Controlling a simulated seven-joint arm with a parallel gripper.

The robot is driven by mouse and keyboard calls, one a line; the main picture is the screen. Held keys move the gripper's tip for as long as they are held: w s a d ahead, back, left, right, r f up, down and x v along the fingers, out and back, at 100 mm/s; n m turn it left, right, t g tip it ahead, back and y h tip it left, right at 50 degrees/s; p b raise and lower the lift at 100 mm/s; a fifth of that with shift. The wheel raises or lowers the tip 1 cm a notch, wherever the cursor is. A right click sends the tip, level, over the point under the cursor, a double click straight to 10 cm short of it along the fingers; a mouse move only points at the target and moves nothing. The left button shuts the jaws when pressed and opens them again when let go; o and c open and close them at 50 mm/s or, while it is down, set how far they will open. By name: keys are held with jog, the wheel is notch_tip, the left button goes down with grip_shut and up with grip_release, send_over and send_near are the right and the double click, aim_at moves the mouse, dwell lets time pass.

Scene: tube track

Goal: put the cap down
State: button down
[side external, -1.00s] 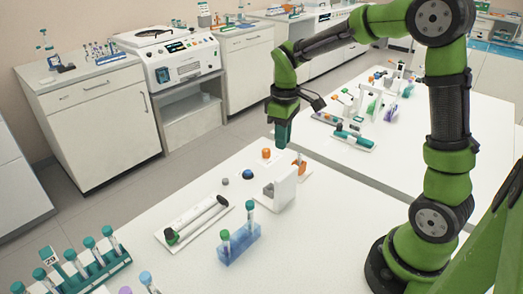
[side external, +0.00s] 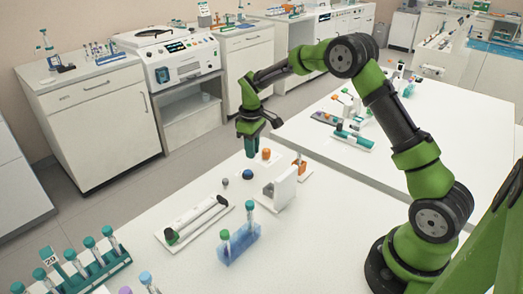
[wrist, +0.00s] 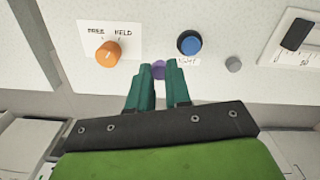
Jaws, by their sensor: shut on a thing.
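My gripper (side external: 252,156) is at the far edge of the white table, fingers pointing down. In the wrist view its green fingers (wrist: 158,78) are shut on a small purple cap (wrist: 158,69), which shows between the fingertips. The cap is hidden in the side view. The gap between the cap and the surface below cannot be judged exactly. A blue button (wrist: 189,43) is close to the right of the cap in the wrist view, and it also shows in the side view (side external: 247,173).
An orange knob (wrist: 108,54) sits on a label reading "FREE HELD". A small grey piece (wrist: 233,64) is beyond the button. A white stand (side external: 280,187), a tray with a long tube (side external: 197,219) and a blue tube rack (side external: 239,244) stand nearer.

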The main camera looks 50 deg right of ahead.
aim_at(246, 162)
jog(key=shift+w+d+f, duration=0.1)
jog(key=shift+w+d, duration=0.05)
jog(key=shift+w, duration=0.7)
jog(key=shift+w+d+f, duration=0.1)
jog(key=shift+w, duration=0.75)
jog(key=shift+f, duration=1.7)
jog(key=shift+f, duration=0.1)
jog(key=c, duration=1.1)
grip_release()
jog(key=shift+o, duration=0.2)
